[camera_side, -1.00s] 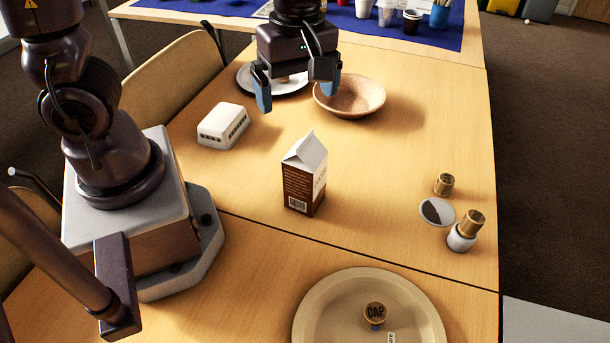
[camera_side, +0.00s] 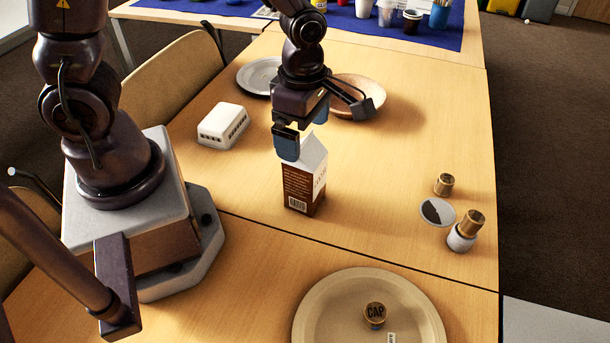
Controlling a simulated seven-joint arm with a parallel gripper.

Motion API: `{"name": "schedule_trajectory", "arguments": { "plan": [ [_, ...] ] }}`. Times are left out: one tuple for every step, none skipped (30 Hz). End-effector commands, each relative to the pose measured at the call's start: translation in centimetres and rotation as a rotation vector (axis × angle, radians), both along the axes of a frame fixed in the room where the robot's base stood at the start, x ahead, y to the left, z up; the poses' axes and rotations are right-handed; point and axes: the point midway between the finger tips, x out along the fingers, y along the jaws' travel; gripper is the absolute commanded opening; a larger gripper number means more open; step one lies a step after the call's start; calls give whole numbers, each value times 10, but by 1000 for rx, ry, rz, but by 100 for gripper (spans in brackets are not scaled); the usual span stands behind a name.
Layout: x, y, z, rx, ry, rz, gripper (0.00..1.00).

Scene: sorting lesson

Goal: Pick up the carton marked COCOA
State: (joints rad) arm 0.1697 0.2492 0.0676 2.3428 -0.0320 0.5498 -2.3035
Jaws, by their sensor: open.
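The carton (camera_side: 303,182) is brown below with a white gable top and stands upright on the wooden table. Its side lettering is small and seen at a slant; a barcode shows on the front face. My gripper (camera_side: 304,130) is open, right above and behind the carton's top. One blue fingertip overlaps the upper left of the carton in the picture, and the other shows just behind the top at the right. I cannot tell whether either fingertip touches the carton.
A white box with slots (camera_side: 223,126) lies left of the carton. A brown bowl (camera_side: 370,92) and a grey plate (camera_side: 252,76) are behind. Small cork-topped jars (camera_side: 462,236) and a disc (camera_side: 437,212) stand at right. A tan plate (camera_side: 318,310) with a cap is in front.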

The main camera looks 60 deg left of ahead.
Motion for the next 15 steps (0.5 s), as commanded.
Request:
{"name": "schedule_trajectory", "arguments": {
  "plan": [
    [0,1,-5,1,4,1,96],
    [0,1,-8,1,4,1,96],
    [1,1,-14,1,7,1,96],
    [2,2,-19,1,6,1,96],
    [2,2,-24,0,8,1,96],
    [3,2,-29,0,6,0,96],
    [3,2,-33,1,7,0,96],
    [3,2,-37,1,6,0,96],
    [3,2,-42,1,6,-1,96],
    [3,2,-44,1,4,-1,96],
    [3,2,-47,1,4,-2,96],
    [3,2,-48,0,3,-2,96],
    [4,2,-49,0,1,-2,96],
    [4,2,-50,-1,1,-2,96],
    [4,2,-50,0,0,-2,96]
  ]
}}
